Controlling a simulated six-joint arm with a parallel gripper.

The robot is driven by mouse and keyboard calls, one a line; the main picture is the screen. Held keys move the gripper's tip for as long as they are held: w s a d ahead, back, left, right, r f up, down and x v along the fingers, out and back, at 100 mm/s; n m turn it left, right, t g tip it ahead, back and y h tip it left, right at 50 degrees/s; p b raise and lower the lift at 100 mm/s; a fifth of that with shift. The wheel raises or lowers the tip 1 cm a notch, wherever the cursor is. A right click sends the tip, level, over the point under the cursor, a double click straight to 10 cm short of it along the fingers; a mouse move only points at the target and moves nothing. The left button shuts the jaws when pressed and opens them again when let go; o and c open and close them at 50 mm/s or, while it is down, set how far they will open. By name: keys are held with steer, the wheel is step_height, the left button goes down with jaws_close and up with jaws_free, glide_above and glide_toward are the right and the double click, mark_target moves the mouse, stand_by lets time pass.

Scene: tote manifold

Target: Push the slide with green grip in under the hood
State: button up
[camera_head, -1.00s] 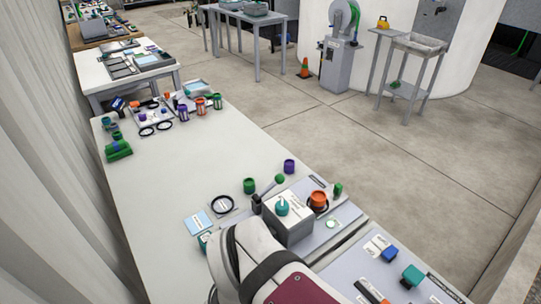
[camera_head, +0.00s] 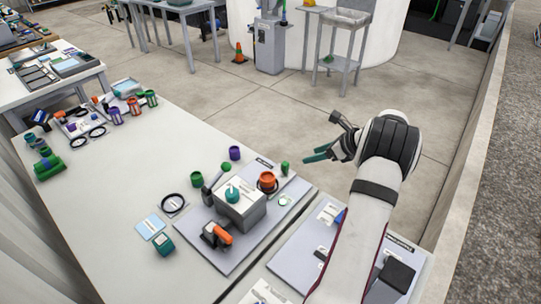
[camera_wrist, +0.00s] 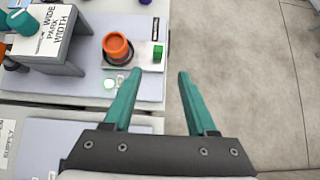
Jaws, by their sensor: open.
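The slide is a pale plate (camera_wrist: 141,49) carrying an orange cup in a dark ring (camera_wrist: 117,48). Its green grip (camera_wrist: 158,53) stands upright at the outer end and also shows in the head view (camera_head: 285,168). The slide sticks out from the grey hood (camera_head: 240,212), a box with a teal knob on top; the hood is at upper left in the wrist view (camera_wrist: 62,52). My gripper (camera_head: 314,153) is open and empty, just past the table edge, to the right of the green grip in the head view. In the wrist view, the grip is beyond the teal fingertips (camera_wrist: 160,72), apart from them.
An orange-handled clamp (camera_head: 217,236) and a lever (camera_head: 212,187) stand beside the hood. A purple cup (camera_head: 235,153) and green cup (camera_head: 197,178) are behind it. A second grey board (camera_head: 310,240) lies nearer, under my arm. Open floor lies right of the table.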

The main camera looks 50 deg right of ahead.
mark_target(286, 163)
steer(key=x, duration=1.4)
steer(key=shift+w+a+f, duration=0.15)
steer(key=shift+w+f, duration=0.1)
steer(key=shift+w, duration=0.05)
jaws_close()
stand_by(0.5)
